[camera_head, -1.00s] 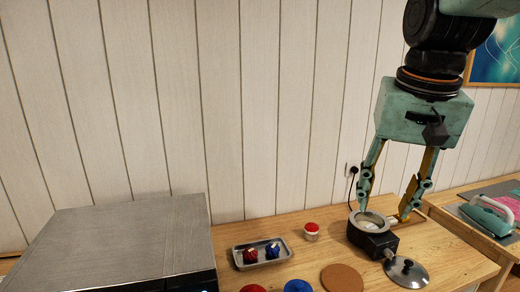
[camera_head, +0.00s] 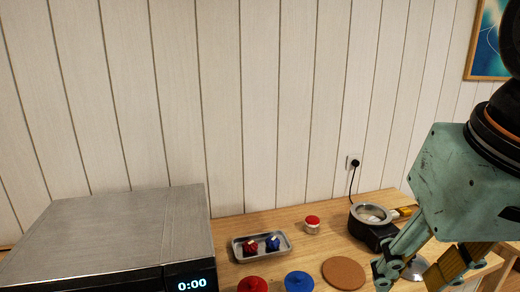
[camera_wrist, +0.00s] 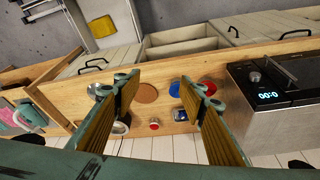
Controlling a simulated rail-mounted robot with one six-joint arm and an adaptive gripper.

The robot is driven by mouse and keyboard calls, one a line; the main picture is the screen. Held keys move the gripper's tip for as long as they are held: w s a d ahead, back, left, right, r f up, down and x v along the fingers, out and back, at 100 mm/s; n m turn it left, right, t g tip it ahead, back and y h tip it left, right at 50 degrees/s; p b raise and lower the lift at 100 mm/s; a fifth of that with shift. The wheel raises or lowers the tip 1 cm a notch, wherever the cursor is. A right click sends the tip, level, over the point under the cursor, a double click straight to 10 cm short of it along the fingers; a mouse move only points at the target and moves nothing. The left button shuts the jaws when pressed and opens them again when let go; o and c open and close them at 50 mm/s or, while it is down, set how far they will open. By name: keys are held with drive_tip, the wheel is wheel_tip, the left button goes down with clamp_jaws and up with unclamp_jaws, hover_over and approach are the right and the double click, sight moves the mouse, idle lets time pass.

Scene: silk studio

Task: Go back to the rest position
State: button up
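My gripper (camera_head: 408,278) is at the lower right in the head view, its fingertips partly cut off by the bottom edge. In the wrist view my gripper (camera_wrist: 160,84) has its two fingers wide apart with nothing between them. It hangs in the air above the wooden table (camera_head: 330,245). The black pot (camera_head: 371,215) with a pale round rim stands at the back right of the table, left of my gripper. The metal lid (camera_head: 414,268) lies in front of the pot, mostly hidden behind my fingers.
A metal tray (camera_head: 240,256) holds a red and a blue item. A red-capped jar (camera_head: 312,225), a cork mat (camera_head: 344,273), a red disc (camera_head: 252,285) and a blue disc (camera_head: 298,282) stand nearby. A grey appliance (camera_head: 120,235) is left; a teal iron (camera_wrist: 27,117) shows in the wrist view.

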drive_tip(key=shift+n, duration=0.4)
drive_tip(key=shift+s+a+f+b, duration=0.15)
drive_tip(key=shift+s+f, duration=0.3)
drive_tip(key=shift+s, duration=0.3)
drive_tip(key=shift+s+a+f+b, duration=0.1)
drive_tip(key=shift+s+f, duration=0.4)
drive_tip(key=shift+s, duration=0.2)
drive_tip(key=shift+s+a+f+b, duration=0.15)
drive_tip(key=shift+s+f, duration=0.3)
drive_tip(key=shift+s, duration=0.3)
drive_tip(key=shift+o, duration=0.2)
drive_tip(key=shift+d, duration=0.1)
